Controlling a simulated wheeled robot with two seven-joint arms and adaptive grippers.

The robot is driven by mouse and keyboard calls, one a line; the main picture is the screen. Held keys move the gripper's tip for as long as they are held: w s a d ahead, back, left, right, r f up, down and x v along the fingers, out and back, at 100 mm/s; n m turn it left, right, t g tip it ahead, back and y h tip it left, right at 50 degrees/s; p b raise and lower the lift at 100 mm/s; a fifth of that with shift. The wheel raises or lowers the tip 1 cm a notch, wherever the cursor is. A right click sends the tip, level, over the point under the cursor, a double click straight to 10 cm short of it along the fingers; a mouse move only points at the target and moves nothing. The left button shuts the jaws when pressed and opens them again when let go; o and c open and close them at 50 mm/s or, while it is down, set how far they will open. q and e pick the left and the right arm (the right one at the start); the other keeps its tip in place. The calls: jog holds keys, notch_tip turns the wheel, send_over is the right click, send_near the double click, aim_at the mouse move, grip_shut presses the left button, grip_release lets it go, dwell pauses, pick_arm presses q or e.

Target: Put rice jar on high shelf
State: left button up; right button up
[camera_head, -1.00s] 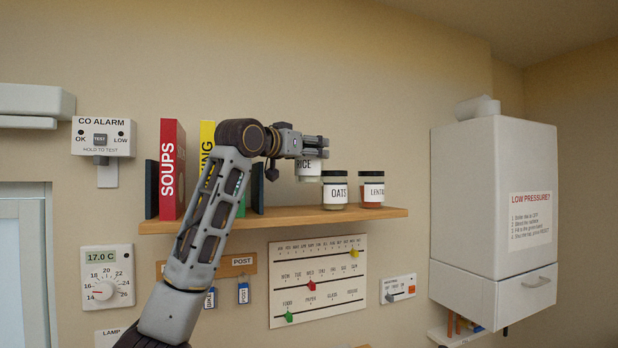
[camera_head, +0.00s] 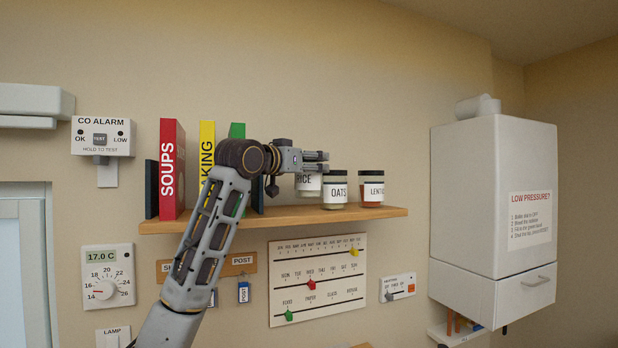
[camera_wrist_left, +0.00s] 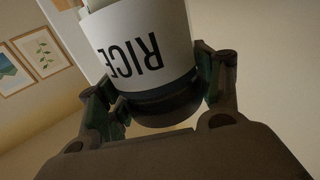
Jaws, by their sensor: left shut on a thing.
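The rice jar (camera_head: 308,184), with a white label and dark lid, is in my left gripper (camera_head: 318,162) at the shelf. In the left wrist view the fingers (camera_wrist_left: 160,100) close on both sides of the rice jar (camera_wrist_left: 145,50) near its dark lid. In the head view the gripper covers the jar's top. The jar is just left of the oats jar, close to the wooden high shelf (camera_head: 370,213); I cannot tell whether its base touches the board. My right gripper is not in view.
The oats jar (camera_head: 334,192) and lentils jar (camera_head: 371,190) stand on the shelf to the right. Red soups (camera_head: 168,170), yellow (camera_head: 207,150) and green books stand between dark bookends at left. A white boiler (camera_head: 490,200) hangs at right. The shelf's right end is clear.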

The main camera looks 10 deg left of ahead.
aim_at(308, 176)
pick_arm(q)
jog(key=shift+f, duration=1.65)
jog(key=shift+f, duration=0.1)
jog(key=o, duration=1.1)
jog(key=shift+f, duration=0.1)
jog(key=shift+s, duration=0.1)
jog(key=shift+b+v, duration=2)
jog(key=shift+v, duration=3.95)
